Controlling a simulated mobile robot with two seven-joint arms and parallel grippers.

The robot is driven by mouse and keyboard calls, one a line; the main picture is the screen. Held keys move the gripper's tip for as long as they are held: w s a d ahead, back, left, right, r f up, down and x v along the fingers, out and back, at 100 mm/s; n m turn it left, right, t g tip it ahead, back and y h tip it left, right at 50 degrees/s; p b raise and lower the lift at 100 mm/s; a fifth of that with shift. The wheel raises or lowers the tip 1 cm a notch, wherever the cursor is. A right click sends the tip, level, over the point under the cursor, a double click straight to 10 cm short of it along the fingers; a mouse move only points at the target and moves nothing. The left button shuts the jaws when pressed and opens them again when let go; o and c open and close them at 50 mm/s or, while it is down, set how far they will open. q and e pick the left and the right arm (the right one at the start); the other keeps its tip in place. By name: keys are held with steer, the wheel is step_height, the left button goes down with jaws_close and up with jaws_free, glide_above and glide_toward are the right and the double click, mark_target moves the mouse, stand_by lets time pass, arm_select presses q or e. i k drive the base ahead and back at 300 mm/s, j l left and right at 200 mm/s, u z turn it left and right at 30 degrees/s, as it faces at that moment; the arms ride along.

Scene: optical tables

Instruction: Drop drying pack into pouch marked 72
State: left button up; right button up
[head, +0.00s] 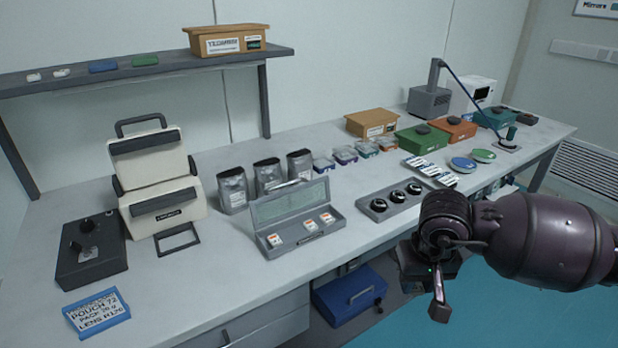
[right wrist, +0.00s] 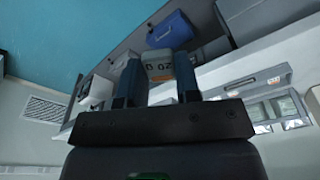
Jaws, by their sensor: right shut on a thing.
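My right gripper (head: 438,290) hangs in front of the table's front edge, right of the open grey case. In the right wrist view, its fingers (right wrist: 158,80) are shut on a small pale drying pack (right wrist: 158,66); its dark marking seems upside down, perhaps 20 g. The head view does not show the held pack clearly. Three grey pouches (head: 232,190) (head: 267,177) (head: 300,166) stand upright in a row behind the case; their markings are too small to read. The open case (head: 270,212) holds three white packs (head: 308,226). My left gripper is out of view.
A blue-edged card (head: 97,312) at front left reads pouch 72, pack 20 g, lens H170. A cream sealer-like machine (head: 160,185) stands left of the pouches. A black-ringed lens tray (head: 390,202) lies right of the case. A blue box (head: 350,295) sits below the tabletop.

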mark_target(299, 176)
steer(key=i+l, duration=0.15)
steer(key=l, duration=0.2)
steer(key=i+l, duration=0.15)
steer(key=l, duration=0.15)
steer(key=i+l+u, duration=0.1)
steer(key=l, duration=0.25)
steer(key=i+l, duration=0.15)
steer(key=l, duration=0.15)
steer(key=u, duration=1.15)
steer(key=l, duration=0.1)
